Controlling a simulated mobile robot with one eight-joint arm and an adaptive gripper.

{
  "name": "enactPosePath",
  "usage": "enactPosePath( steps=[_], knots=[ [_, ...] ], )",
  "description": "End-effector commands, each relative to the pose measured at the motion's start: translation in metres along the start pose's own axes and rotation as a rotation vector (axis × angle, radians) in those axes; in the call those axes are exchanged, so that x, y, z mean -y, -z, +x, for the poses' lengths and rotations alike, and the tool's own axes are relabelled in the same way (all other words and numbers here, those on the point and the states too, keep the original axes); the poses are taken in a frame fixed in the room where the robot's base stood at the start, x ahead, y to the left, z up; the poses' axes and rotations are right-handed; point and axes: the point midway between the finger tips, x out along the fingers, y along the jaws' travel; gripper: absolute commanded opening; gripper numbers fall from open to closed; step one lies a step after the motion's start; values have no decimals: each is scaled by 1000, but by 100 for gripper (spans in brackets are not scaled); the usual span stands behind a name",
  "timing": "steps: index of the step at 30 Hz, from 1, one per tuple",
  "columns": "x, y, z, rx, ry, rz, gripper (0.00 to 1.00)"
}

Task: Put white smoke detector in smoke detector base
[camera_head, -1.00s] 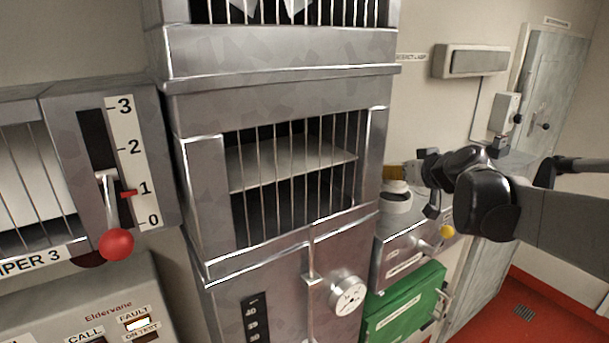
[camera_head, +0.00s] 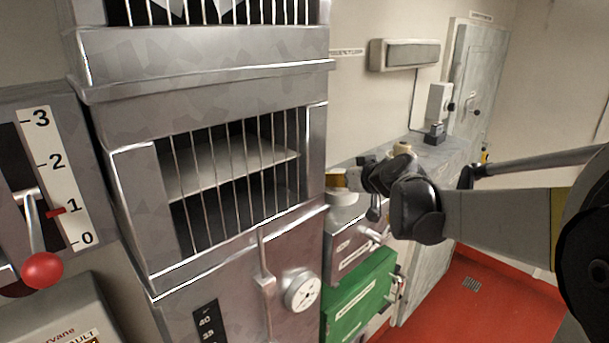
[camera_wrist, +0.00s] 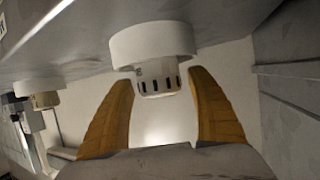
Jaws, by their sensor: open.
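The white smoke detector (camera_wrist: 157,82) shows in the wrist view as a slotted white body joined to a wider white disc (camera_wrist: 150,42) against a grey surface. I cannot tell whether that disc is part of the detector or a separate base. My gripper (camera_wrist: 161,84) is open, with one yellow finger on each side of the slotted body and visible gaps beside it. In the head view my gripper (camera_head: 338,180) is just above the white round piece (camera_head: 343,209), partly covering it. A second, beige-bodied detector (camera_wrist: 44,100) on a white disc is to the left in the wrist view.
A tall grey barred cabinet (camera_head: 200,90) stands close left of my gripper. A green box (camera_head: 358,298) is below the white piece. A grey counter (camera_head: 440,158) runs behind, bearing a small dark device (camera_head: 435,134). Red floor (camera_head: 490,310) lies open at lower right.

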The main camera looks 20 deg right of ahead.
Motion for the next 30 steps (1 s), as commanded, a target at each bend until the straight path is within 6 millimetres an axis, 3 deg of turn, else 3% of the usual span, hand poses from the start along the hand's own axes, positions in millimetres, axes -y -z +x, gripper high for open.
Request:
enactPosePath(
  steps=[5,18,23,30],
  knots=[
    [-1,1,-20,0,-2,2,68],
    [0,0,-106,1,0,2,68],
    [0,1,-118,1,1,0,68],
    [0,1,-120,0,2,0,68]
  ],
)
